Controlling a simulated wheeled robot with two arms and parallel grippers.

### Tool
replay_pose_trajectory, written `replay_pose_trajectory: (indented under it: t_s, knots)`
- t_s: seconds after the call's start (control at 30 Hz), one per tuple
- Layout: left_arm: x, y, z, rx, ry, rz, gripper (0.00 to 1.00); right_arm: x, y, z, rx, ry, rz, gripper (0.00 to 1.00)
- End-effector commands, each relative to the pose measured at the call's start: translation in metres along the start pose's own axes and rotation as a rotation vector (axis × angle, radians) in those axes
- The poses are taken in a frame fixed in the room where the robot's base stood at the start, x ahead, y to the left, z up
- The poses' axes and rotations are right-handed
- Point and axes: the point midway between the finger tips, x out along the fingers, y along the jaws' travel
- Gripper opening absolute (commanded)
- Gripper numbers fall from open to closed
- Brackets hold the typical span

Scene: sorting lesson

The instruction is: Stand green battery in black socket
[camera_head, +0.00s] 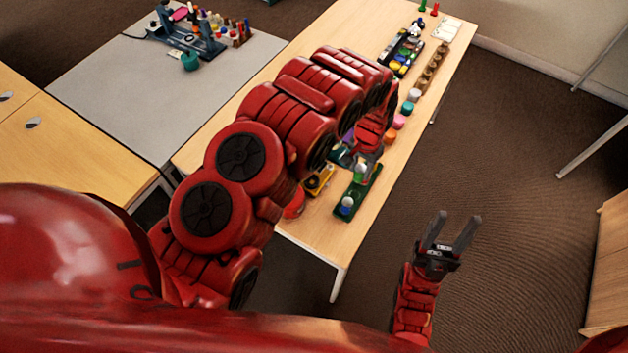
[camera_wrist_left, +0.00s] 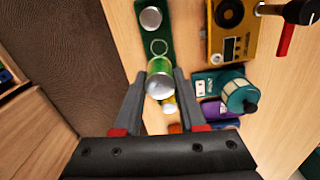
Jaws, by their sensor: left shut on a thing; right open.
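My left gripper (camera_head: 360,160) is shut on the green battery (camera_wrist_left: 160,70), a green cylinder with a silver end. In the left wrist view the battery sits between the fingers (camera_wrist_left: 158,92), over the dark green board (camera_wrist_left: 168,34). A yellow box (camera_wrist_left: 229,45) beside the board has a black round part (camera_wrist_left: 229,12); I cannot tell if this is the black socket. In the head view the board (camera_head: 348,212) lies near the table edge. My right gripper (camera_head: 455,235) is open and empty, off the table.
Floor is clear around my right gripper.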

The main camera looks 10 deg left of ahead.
Motion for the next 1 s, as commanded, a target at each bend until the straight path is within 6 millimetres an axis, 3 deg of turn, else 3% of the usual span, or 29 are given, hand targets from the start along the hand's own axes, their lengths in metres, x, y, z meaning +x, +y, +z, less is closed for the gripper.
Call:
replay_pose_trajectory:
  t_s: [0.53,0.83,1.0]
  knots:
    - [-0.002,-0.007,0.001,-0.003,-0.001,-0.002,0.00,0.005,0.000,-0.001,0.000,0.000,0.000,0.50]
    - [-0.005,-0.092,0.032,-0.010,-0.007,-0.015,0.00,0.064,0.003,-0.011,0.000,0.000,0.000,0.50]
    - [0.000,-0.119,0.050,-0.004,-0.003,-0.004,0.00,0.084,0.004,-0.014,0.000,0.000,0.000,0.50]
